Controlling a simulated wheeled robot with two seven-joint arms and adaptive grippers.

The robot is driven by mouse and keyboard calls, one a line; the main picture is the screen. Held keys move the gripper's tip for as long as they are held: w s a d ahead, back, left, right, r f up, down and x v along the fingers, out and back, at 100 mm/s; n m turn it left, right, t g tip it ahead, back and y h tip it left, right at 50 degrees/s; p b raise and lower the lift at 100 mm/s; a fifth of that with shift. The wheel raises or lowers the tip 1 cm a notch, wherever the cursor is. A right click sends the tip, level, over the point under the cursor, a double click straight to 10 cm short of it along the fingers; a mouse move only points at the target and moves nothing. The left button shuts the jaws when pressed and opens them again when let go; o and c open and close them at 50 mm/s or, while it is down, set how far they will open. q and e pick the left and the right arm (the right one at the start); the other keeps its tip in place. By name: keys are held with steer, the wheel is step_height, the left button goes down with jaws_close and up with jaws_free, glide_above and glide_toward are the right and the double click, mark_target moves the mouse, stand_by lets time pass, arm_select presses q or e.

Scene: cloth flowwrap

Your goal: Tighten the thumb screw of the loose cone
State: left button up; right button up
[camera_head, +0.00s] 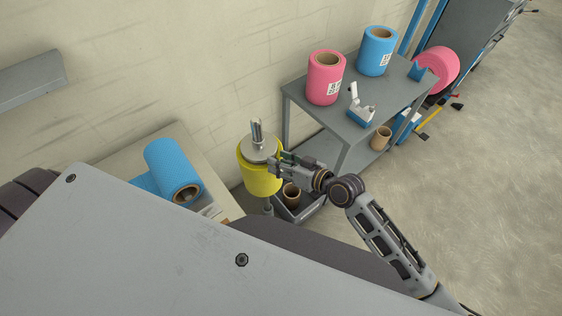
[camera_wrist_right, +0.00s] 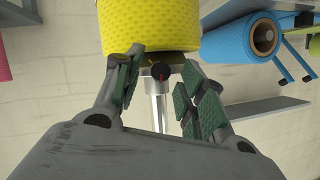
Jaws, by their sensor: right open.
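The yellow roll (camera_head: 260,180) stands on a vertical metal shaft (camera_head: 257,132), with a grey cone (camera_head: 258,148) on its top. In the right wrist view the yellow roll (camera_wrist_right: 150,28) is at the top and the shaft (camera_wrist_right: 157,108) runs down from it. My right gripper (camera_head: 274,165) is open at the roll's upper right side. In the wrist view its fingers (camera_wrist_right: 158,86) lie on either side of the screw, with gaps showing. My left gripper is not in view.
A grey cart (camera_head: 340,122) at the right carries a pink roll (camera_head: 325,78), a blue roll (camera_head: 377,52) and a small white-and-blue device (camera_head: 360,107). Another blue roll (camera_head: 173,170) lies on a table at the left. A bin (camera_head: 300,208) is below my gripper.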

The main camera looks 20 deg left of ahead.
jaws_close()
stand_by(0.3)
stand_by(0.4)
steer(key=shift+w+f+m+g+y+b, duration=0.15)
steer(key=shift+m+g+y+b, duration=0.4)
steer(key=shift+m+b, duration=1)
steer(key=shift+w+m+g+y+b, duration=0.15)
steer(key=shift+m+g+y+b, duration=0.6)
steer(key=shift+b, duration=1.3)
